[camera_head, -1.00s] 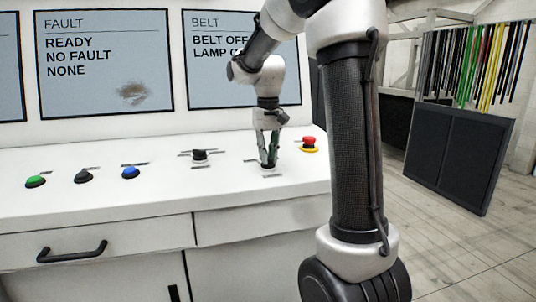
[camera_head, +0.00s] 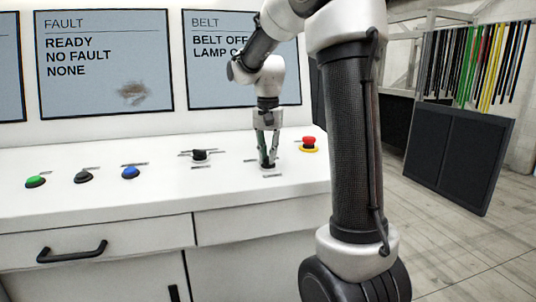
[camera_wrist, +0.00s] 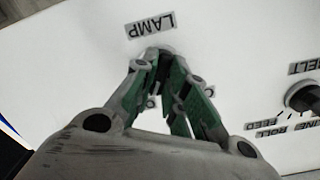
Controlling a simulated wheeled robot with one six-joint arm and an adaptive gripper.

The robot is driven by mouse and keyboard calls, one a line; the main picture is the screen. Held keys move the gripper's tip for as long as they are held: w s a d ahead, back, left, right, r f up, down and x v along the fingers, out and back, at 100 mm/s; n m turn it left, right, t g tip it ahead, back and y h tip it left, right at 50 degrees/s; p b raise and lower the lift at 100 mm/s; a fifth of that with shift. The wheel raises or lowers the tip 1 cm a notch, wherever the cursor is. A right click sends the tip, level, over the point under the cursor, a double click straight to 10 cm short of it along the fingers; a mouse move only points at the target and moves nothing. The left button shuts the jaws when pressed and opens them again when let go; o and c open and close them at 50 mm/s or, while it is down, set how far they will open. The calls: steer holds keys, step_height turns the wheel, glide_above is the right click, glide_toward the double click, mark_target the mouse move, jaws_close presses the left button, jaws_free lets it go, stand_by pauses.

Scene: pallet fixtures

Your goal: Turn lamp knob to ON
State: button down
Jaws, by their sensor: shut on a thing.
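The lamp knob (camera_head: 268,167) is a small dark knob on the white console top, mostly hidden by my fingers. My gripper (camera_head: 267,159) points down at it from above, with its fingertips closed around it. In the wrist view the green-padded fingers of my gripper (camera_wrist: 161,57) meet just below the LAMP label (camera_wrist: 150,25). The knob's pointer is hidden there, so I cannot tell which way it is turned. The belt screen (camera_head: 213,62) reads BELT OFF and a LAMP line, whose end is covered by my arm.
A red emergency button (camera_head: 309,141) on a yellow base stands close to the right of my gripper. A black belt knob (camera_head: 199,155) is to the left. Blue (camera_head: 130,172), black (camera_head: 83,177) and green (camera_head: 36,181) buttons stand farther left.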

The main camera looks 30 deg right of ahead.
stand_by(0.3)
steer(key=c, duration=1.4)
jaws_free()
steer(key=shift+c, duration=0.2)
step_height(320, 180, up, 12)
